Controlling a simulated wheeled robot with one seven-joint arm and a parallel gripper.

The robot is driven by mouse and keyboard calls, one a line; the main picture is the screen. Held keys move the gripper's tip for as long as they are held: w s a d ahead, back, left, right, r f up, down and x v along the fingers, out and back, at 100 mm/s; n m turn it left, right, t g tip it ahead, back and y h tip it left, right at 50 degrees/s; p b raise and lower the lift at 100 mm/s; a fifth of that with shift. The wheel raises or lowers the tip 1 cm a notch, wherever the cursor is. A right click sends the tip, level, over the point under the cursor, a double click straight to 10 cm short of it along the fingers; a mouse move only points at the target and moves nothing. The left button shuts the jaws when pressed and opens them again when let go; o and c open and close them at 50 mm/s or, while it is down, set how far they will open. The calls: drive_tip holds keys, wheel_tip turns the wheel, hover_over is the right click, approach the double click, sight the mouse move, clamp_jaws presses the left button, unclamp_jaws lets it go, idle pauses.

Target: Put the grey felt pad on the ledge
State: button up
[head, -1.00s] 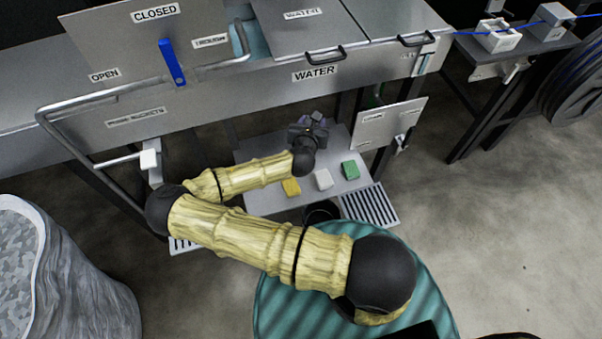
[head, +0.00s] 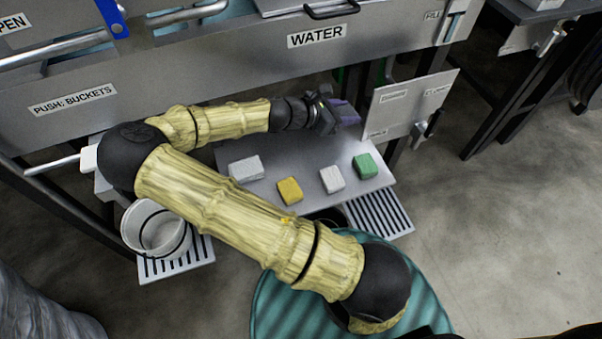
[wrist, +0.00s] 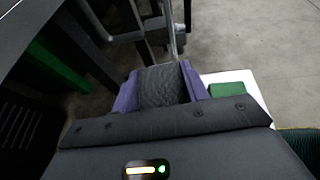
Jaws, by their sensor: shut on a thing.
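My gripper (head: 345,112) reaches over the back right of a grey shelf (head: 300,150), the only ledge-like surface I make out, below the WATER panel. In the wrist view its purple fingers (wrist: 161,90) are shut on a dark grey, textured pad (wrist: 162,88), which I take for the grey felt pad. The pad is hard to make out in the head view. On the shelf lie a pale grey block (head: 246,168), a yellow block (head: 289,190), a white block (head: 332,179) and a green block (head: 365,166). The green block also shows in the wrist view (wrist: 228,90).
A hanging grey plate with labels (head: 412,105) stands just right of my gripper. The WATER panel (head: 230,75) rises behind the shelf. A white bucket (head: 155,228) sits on a slatted grate at left; another grate (head: 380,213) is at the right front.

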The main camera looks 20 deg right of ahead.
drive_tip(key=shift+s+d+f+m+g+b, duration=0.1)
drive_tip(key=shift+d+f+m+g+b, duration=0.05)
drive_tip(key=shift+f+m+g+b, duration=0.2)
drive_tip(key=shift+s+d+r+g, duration=0.1)
drive_tip(key=shift+r+g, duration=0.15)
drive_tip(key=shift+r, duration=0.15)
drive_tip(key=b, duration=0.2)
hover_over(342, 143)
drive_tip(key=shift+f, duration=3.15)
drive_tip(key=shift+f+b, duration=0.55)
drive_tip(key=shift+f, duration=1.35)
